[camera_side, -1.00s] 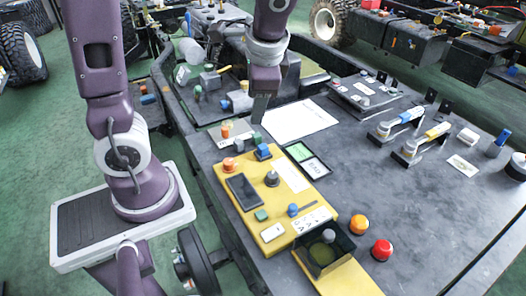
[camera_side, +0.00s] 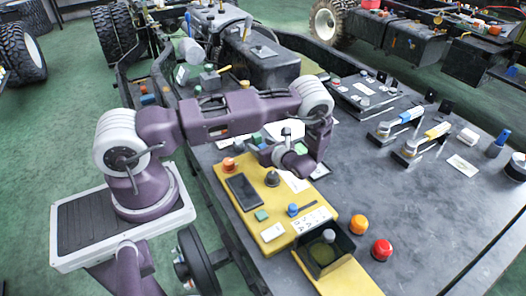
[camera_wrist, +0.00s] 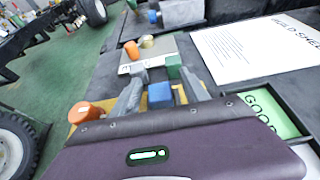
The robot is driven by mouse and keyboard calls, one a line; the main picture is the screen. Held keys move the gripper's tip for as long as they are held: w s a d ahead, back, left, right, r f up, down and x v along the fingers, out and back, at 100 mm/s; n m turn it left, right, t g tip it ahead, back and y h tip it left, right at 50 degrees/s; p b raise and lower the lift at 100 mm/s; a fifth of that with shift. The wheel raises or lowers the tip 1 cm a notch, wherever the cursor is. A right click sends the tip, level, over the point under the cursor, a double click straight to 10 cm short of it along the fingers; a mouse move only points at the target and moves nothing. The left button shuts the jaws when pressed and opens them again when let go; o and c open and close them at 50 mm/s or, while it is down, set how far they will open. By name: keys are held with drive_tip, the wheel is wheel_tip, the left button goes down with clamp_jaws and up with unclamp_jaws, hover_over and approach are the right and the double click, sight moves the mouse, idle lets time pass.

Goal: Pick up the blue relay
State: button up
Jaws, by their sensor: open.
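The blue relay (camera_wrist: 160,95) is a small blue block. In the wrist view it lies between the two grey fingers of my gripper (camera_wrist: 164,74). The fingers are apart, with a gap visible on both sides of the relay, and nothing is held. How far the fingertips are above or around the relay is hard to tell. In the side view my wrist hangs over the back end of the yellow panel (camera_side: 272,228) and mostly hides the relay.
An orange knob (camera_wrist: 86,112) stands left of the relay, and a green block (camera_wrist: 174,66) stands behind it. A black tray with a green GOOD area (camera_wrist: 270,112) lies to the right. A printed white sheet (camera_wrist: 250,50) lies behind.

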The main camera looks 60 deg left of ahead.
drive_tip(key=shift+x, duration=0.85)
clamp_jaws()
drive_tip(key=shift+r, duration=0.1)
